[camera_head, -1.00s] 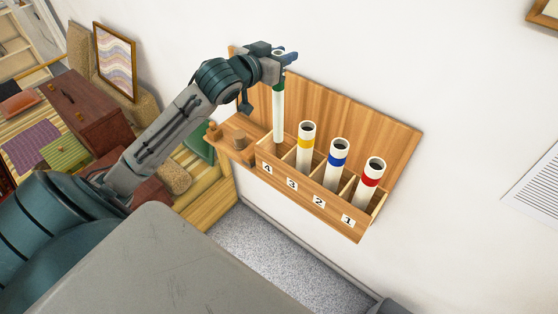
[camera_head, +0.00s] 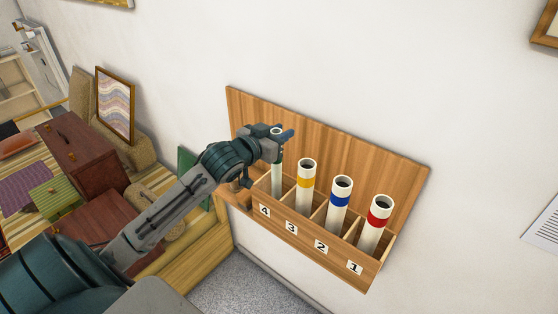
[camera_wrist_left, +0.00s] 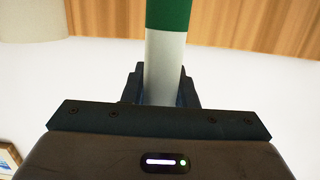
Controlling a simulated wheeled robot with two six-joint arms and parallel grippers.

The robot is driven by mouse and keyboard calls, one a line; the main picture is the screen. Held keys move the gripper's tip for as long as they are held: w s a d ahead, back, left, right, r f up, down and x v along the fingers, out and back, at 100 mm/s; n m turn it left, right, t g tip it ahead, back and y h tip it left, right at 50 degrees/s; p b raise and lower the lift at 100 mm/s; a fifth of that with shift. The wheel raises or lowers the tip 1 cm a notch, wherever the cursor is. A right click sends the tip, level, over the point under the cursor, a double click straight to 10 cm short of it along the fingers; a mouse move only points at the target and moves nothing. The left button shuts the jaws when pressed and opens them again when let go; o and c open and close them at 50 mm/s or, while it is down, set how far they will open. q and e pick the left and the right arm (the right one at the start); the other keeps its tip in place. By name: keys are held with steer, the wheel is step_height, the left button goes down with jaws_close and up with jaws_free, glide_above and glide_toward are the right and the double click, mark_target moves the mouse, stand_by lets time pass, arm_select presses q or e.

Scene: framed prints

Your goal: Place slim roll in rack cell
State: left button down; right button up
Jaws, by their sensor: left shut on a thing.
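A slim white roll with a green band (camera_head: 277,177) stands upright at cell 4 of the wooden wall rack (camera_head: 395,185). Its lower end is inside the cell, behind the front board. My left gripper (camera_head: 279,138) is shut on the roll near its top. In the left wrist view the white roll (camera_wrist_left: 165,65) runs up between the jaws, with the green band above them. Thicker rolls stand in the other cells: yellow-banded (camera_head: 305,174) in 3, blue-banded (camera_head: 339,203) in 2, red-banded (camera_head: 376,222) in 1. My right gripper is out of view.
A small wooden shelf with pegs (camera_head: 237,187) adjoins the rack's left end. A brown chest (camera_head: 84,110), a framed wavy print (camera_head: 115,104) and cushions stand at the left. The wall right of the rack is bare up to a paper sheet (camera_head: 545,227).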

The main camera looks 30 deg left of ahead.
mark_target(277, 172)
arm_select(q)
step_height(277, 172, down, 5)
steer(key=shift+p, duration=0.5)
steer(key=shift+f, duration=0.15)
steer(key=c, duration=1.2)
jaws_free()
steer(key=shift+o, duration=0.2)
